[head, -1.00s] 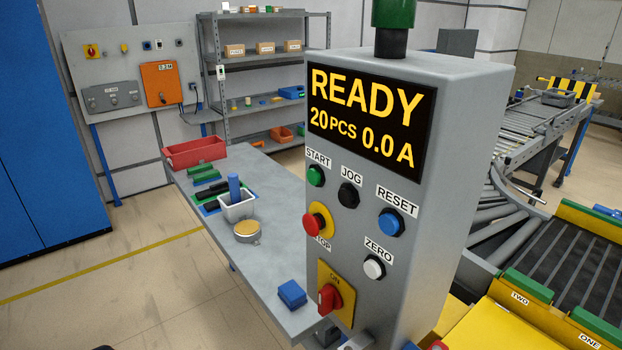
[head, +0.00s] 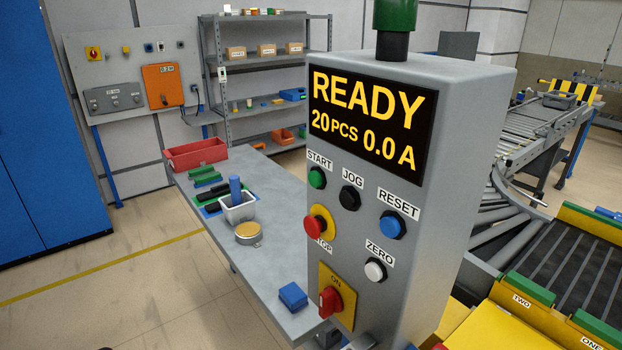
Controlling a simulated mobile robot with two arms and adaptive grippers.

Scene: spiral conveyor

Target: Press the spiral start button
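The green start button (head: 317,178) sits under a START label on the front of a grey control cabinet (head: 440,180). The display (head: 366,124) above it reads READY, 20 PCS, 0.0 A. A black JOG button (head: 350,198), a blue RESET button (head: 391,225), a white ZERO button (head: 375,270) and a red stop button (head: 314,227) with a yellow collar are on the same face. A red rotary switch (head: 328,301) on a yellow plate marked ON is lower down. Neither gripper is in view.
A grey table (head: 265,195) behind the cabinet holds a red bin (head: 196,154), a white cup (head: 237,211), a round tin (head: 248,234) and a blue block (head: 293,296). Conveyor rollers (head: 495,225) and yellow chutes (head: 520,325) are at right. Open floor (head: 120,290) is at left.

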